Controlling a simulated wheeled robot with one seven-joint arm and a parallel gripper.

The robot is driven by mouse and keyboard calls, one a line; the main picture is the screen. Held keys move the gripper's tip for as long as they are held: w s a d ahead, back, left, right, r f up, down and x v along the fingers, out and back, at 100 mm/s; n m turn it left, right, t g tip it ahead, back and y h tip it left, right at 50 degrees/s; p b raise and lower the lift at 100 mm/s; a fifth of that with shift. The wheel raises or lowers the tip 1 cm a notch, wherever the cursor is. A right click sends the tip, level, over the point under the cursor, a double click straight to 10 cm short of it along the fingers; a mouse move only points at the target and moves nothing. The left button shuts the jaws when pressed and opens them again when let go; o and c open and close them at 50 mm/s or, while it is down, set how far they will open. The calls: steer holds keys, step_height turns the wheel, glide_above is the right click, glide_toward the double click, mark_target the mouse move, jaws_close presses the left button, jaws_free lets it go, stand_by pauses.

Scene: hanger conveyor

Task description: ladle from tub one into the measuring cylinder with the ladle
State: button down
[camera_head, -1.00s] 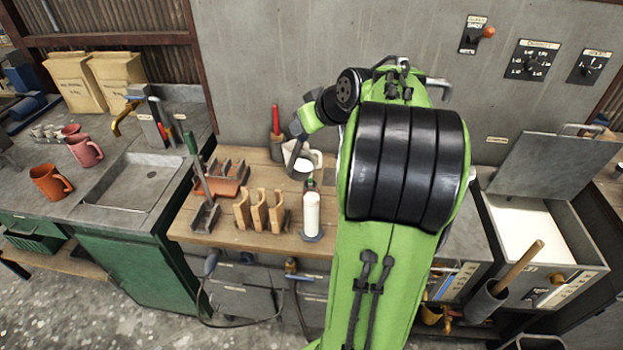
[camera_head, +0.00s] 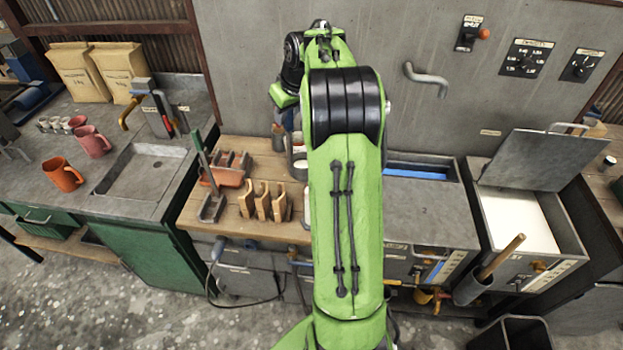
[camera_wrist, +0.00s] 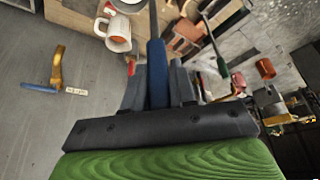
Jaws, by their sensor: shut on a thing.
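In the wrist view my gripper (camera_wrist: 157,82) is shut on a blue handle (camera_wrist: 157,62) with a thin grey shaft running out of the top of the picture. It looks like the ladle; its bowl is out of view. In the head view my arm hides the fingers and the held tool. The right tub (camera_head: 515,222) stands open and full of white liquid. Another open tub (camera_head: 420,172), with blue inside, is partly behind my arm. I cannot read which is tub one. I cannot make out the measuring cylinder for sure. A white handled jug (camera_wrist: 118,38) shows beside the held handle.
The wooden bench holds wooden racks (camera_head: 263,200) and a green-handled tool (camera_head: 198,150). A sink (camera_head: 140,182) and mugs (camera_head: 65,174) are at the left. A wooden handle (camera_head: 503,255) stands in a holder before the right tub. A wall pipe (camera_head: 427,80) juts out behind.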

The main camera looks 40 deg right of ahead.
steer(key=shift+r, duration=1.45)
steer(key=shift+f, duration=0.1)
